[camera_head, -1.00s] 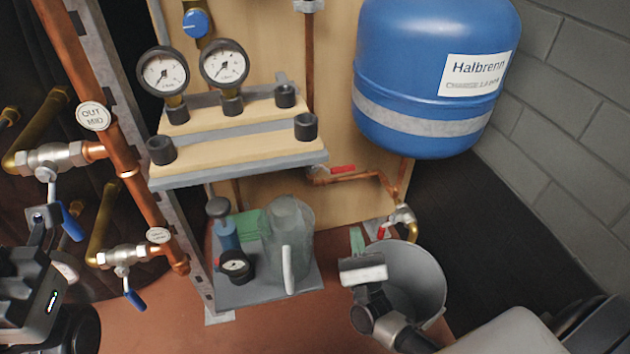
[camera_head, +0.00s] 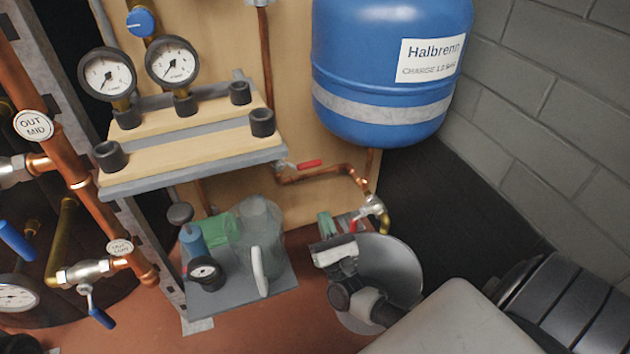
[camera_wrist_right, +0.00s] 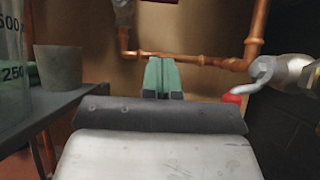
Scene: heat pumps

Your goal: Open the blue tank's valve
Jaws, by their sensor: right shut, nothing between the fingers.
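The blue tank (camera_head: 390,85) hangs at the upper right of the head view. A pipe runs from its underside to a metal valve (camera_head: 374,206) with a red-tipped handle (camera_head: 353,222). In the right wrist view this valve (camera_wrist_right: 290,74) is at the right, and its bent silver lever ends in a red tip (camera_wrist_right: 232,98). My right gripper (camera_head: 324,224) has green fingertips and is just left of the handle. In the right wrist view the fingers (camera_wrist_right: 160,76) are together and empty, with a gap to the red tip. My left gripper is out of view.
A grey bucket (camera_head: 400,268) stands below the valve, behind my right wrist. Another red lever (camera_head: 309,164) sits on the copper pipe under the gauge shelf (camera_head: 200,172). A clear jug (camera_head: 262,235) stands on a low shelf to the left. A block wall is at right.

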